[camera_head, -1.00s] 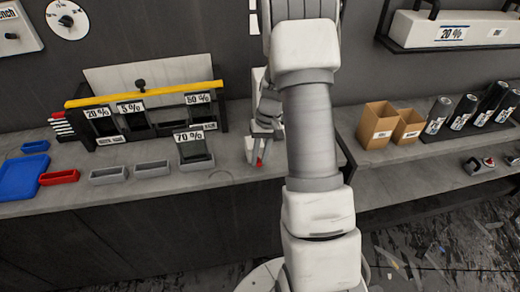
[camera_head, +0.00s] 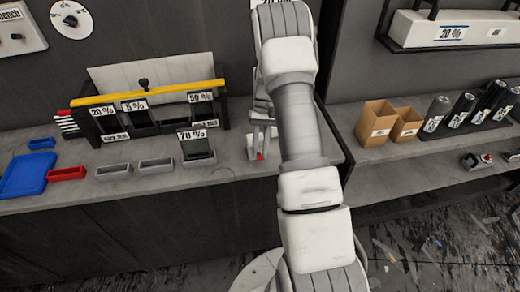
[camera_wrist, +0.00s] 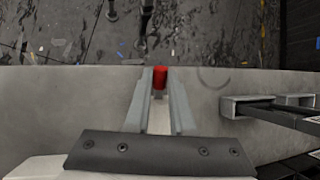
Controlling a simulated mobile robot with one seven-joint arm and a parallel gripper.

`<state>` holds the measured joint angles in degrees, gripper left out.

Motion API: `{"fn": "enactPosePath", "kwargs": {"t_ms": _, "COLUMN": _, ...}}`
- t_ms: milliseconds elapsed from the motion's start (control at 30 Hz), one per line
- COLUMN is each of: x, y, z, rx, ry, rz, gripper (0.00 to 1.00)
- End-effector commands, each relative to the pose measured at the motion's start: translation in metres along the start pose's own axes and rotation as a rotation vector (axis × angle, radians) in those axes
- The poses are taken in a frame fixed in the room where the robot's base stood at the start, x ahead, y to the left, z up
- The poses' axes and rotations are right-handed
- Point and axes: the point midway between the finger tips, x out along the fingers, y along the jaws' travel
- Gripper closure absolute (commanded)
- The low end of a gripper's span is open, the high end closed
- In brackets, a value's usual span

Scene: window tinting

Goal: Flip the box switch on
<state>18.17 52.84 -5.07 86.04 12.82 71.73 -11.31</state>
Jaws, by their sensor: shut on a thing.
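My gripper (camera_wrist: 159,95) points at the grey worktop, and its two fingers are closed around a small red piece (camera_wrist: 160,78) at their tips. In the head view, the red piece (camera_head: 260,156) shows low between the fingers, just above or at the worktop; contact with the worktop is unclear. A pale strip shows between the fingers in the wrist view. Whether the red piece is the box's switch cannot be told. My arm covers much of the area behind the gripper. A pale wall box (camera_head: 20,27) marked "bench" has a dark knob at the upper left.
A rack with a yellow bar (camera_head: 150,95) and percent labels stands left of my gripper, with a 70 % holder (camera_head: 197,148) near it. Grey trays (camera_head: 155,166), a red tray (camera_head: 66,174) and a blue tray (camera_head: 24,175) lie further left. Cardboard boxes (camera_head: 374,126) stand right.

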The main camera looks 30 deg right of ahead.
Motion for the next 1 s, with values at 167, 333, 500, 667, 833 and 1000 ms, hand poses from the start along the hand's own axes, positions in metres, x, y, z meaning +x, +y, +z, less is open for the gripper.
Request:
{"fn": "enactPosePath", "kwargs": {"t_ms": 167, "x": -0.001, "y": 0.001, "z": 0.000, "rx": 0.001, "ry": 0.000, "rz": 0.000, "gripper": 0.76}}
{"fn": "enactPosePath", "kwargs": {"t_ms": 333, "x": 0.000, "y": 0.000, "z": 0.000, "rx": 0.000, "ry": 0.001, "rz": 0.000, "gripper": 0.49}}
{"fn": "enactPosePath", "kwargs": {"t_ms": 500, "x": 0.000, "y": 0.000, "z": 0.000, "rx": 0.000, "ry": 0.001, "rz": 0.000, "gripper": 0.49}}
{"fn": "enactPosePath", "kwargs": {"t_ms": 667, "x": -0.003, "y": 0.000, "z": 0.000, "rx": 0.000, "ry": 0.002, "rz": 0.000, "gripper": 0.49}}
{"fn": "enactPosePath", "kwargs": {"t_ms": 833, "x": -0.024, "y": 0.000, "z": -0.001, "rx": 0.000, "ry": 0.005, "rz": 0.000, "gripper": 0.49}}
{"fn": "enactPosePath", "kwargs": {"t_ms": 1000, "x": -0.064, "y": 0.000, "z": -0.001, "rx": 0.000, "ry": 0.007, "rz": 0.000, "gripper": 0.49}}
